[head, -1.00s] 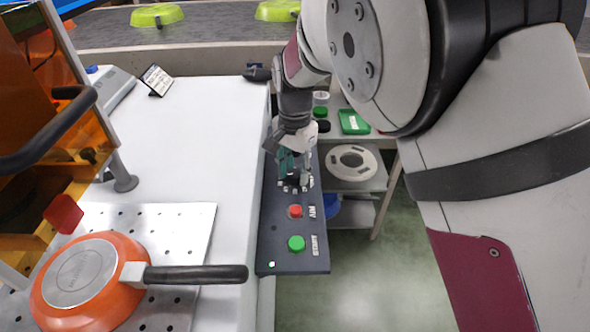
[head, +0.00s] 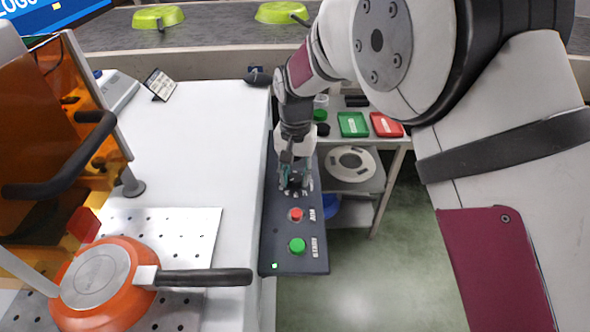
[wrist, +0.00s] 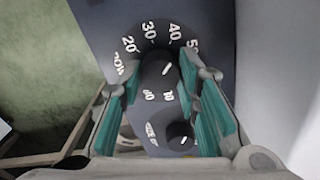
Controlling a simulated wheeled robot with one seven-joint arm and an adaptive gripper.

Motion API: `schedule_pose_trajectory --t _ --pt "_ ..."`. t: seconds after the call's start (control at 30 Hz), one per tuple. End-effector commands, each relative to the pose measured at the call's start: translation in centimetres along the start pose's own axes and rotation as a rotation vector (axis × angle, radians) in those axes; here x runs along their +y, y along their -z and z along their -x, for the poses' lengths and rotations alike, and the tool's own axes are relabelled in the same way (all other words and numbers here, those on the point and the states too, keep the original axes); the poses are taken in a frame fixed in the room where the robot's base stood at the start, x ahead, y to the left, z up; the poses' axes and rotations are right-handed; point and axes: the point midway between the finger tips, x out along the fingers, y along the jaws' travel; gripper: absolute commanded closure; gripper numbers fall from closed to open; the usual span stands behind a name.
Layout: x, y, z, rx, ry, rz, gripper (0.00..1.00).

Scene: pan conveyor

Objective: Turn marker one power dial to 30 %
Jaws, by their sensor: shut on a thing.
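The power dial (wrist: 155,75) is a dark round knob in the wrist view, with white numbers around it. Its white pointer line slants up and right, roughly between 40 and 50, though the viewing angle makes the exact reading uncertain. My gripper (wrist: 158,78) is shut on this dial, with a teal-padded finger on each side. In the head view, my gripper (head: 294,184) is over the dark control panel (head: 282,232), hiding the dial. Part of the number ring is covered by the fingers.
A second dark knob (wrist: 181,136) sits close by between the fingers. Red (head: 296,214) and green (head: 297,246) buttons are on the panel's near part. An orange pan (head: 105,285) lies upside down on a perforated plate at left. The white tabletop (head: 195,140) is mostly clear.

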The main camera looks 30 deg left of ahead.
Motion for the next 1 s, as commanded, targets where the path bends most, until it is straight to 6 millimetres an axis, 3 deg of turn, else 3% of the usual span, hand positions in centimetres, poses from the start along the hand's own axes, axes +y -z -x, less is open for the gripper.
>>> schedule_pose_trajectory --t 0.6,1.0 --pt "-0.04 0.0 0.04 0.0 0.002 0.562 0.98" --pt "-0.04 0.0 -0.05 0.0 0.001 0.776 0.98"
